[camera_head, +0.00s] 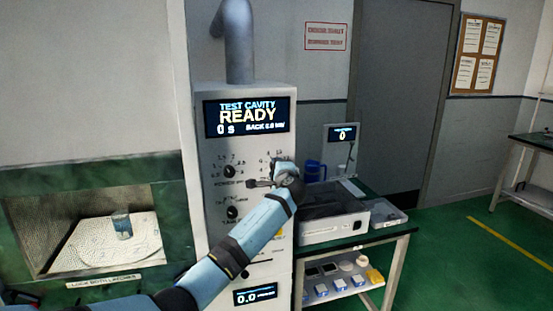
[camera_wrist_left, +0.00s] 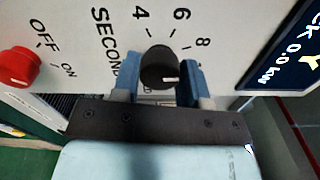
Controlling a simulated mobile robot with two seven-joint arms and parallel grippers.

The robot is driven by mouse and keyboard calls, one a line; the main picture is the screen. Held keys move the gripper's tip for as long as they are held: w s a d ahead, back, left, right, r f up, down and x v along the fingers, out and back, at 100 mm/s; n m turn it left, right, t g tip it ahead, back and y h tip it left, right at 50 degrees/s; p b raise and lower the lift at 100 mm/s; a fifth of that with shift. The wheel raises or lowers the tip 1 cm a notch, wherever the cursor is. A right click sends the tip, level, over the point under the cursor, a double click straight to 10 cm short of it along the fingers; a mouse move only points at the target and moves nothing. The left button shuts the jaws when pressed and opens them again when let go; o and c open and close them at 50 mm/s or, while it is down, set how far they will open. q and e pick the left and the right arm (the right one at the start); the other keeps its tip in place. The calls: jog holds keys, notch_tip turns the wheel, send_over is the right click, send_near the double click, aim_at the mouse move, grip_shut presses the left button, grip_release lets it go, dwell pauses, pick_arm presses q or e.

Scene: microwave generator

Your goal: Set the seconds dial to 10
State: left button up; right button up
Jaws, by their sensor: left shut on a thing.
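The seconds dial (camera_wrist_left: 160,67) is a round black knob on the pale front panel, with 4, 6 and 8 printed around it and SECONDS lettered beside it. A short pale mark shows on its lower right edge in the left wrist view. My left gripper (camera_wrist_left: 157,85) has its two blue fingers on either side of the dial and is shut on it. In the head view my left gripper (camera_head: 278,177) reaches the panel's right side and hides the dial. The panel display (camera_head: 246,117) reads TEST CAVITY, READY, 0 s. My right gripper is not in view.
A red knob (camera_wrist_left: 18,68) marked OFF and ON sits beside the dial. Two black dials, an upper one (camera_head: 230,171) and a lower one (camera_head: 232,212), are left of my gripper. A bench with a grey box (camera_head: 333,232) stands right. An open cavity with a glass (camera_head: 122,227) is left.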

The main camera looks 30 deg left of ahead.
pick_arm(q)
jog(key=m+p, duration=0.5)
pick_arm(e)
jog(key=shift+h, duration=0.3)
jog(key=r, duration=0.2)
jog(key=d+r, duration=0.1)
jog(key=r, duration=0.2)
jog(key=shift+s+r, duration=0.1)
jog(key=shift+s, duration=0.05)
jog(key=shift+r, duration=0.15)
pick_arm(q)
jog(key=o, duration=0.9)
jog(key=shift+o, duration=0.2)
jog(key=b+v, duration=0.2)
jog(key=v, duration=1.2)
jog(key=shift+b, duration=0.4)
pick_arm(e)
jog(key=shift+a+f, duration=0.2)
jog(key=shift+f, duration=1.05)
